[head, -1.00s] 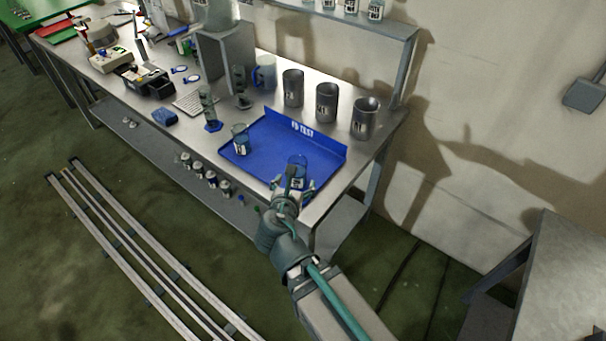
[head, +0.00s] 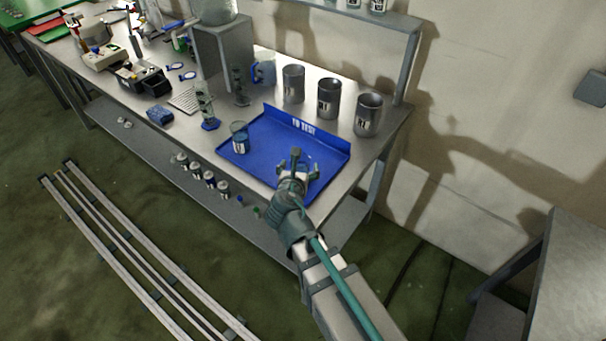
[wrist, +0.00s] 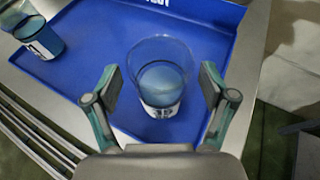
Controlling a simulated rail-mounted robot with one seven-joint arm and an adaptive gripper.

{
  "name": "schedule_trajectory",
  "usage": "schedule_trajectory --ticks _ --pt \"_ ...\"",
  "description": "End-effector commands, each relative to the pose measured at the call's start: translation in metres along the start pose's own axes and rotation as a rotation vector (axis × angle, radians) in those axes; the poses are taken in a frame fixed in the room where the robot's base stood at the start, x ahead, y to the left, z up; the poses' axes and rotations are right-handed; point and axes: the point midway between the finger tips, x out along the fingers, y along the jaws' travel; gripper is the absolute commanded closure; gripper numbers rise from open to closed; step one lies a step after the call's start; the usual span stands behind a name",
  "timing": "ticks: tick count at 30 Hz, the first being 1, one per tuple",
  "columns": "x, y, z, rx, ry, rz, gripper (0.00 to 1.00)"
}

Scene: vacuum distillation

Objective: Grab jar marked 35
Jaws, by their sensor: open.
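My gripper (head: 297,170) is open above the blue tray. In the wrist view a clear glass beaker (wrist: 160,78) with blue liquid and a white label stands between the open fingers (wrist: 162,88), apart from both. In the head view my gripper mostly hides this beaker. A second beaker (head: 239,138) with blue liquid and a label stands at the tray's left side; it also shows at the wrist view's upper left (wrist: 40,38). I cannot read a 35 on any label.
The blue tray (head: 262,158) lies near the bench's right end. Three labelled metal canisters (head: 327,98) stand behind it. Several small labelled jars (head: 209,180) stand on the lower shelf. A blue jug (head: 264,72) and a glass cylinder (head: 205,102) stand left of the canisters.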

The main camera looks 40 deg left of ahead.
Motion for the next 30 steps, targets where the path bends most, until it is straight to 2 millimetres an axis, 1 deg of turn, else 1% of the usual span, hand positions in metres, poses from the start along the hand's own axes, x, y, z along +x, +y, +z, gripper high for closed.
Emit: schedule_trajectory --ticks 1,3,9,10,20,21,23,30 --pt "0.0063 0.0012 -0.0014 0.000 0.000 0.002 0.17" --pt "0.0088 0.0012 -0.0013 -0.002 0.000 0.004 0.17" --pt "0.0084 0.0010 -0.0006 -0.002 0.000 0.005 0.17" --pt "0.0084 0.0010 -0.0006 -0.002 0.000 0.005 0.19" --pt "0.0083 0.0011 -0.0006 -0.002 0.000 0.005 0.74" --pt "0.0083 0.0010 -0.0006 -0.002 0.000 0.005 0.80" --pt "0.0083 0.0011 -0.0006 -0.002 0.000 0.005 0.90" --pt "0.0082 0.0011 -0.0003 -0.002 -0.001 0.005 0.91"
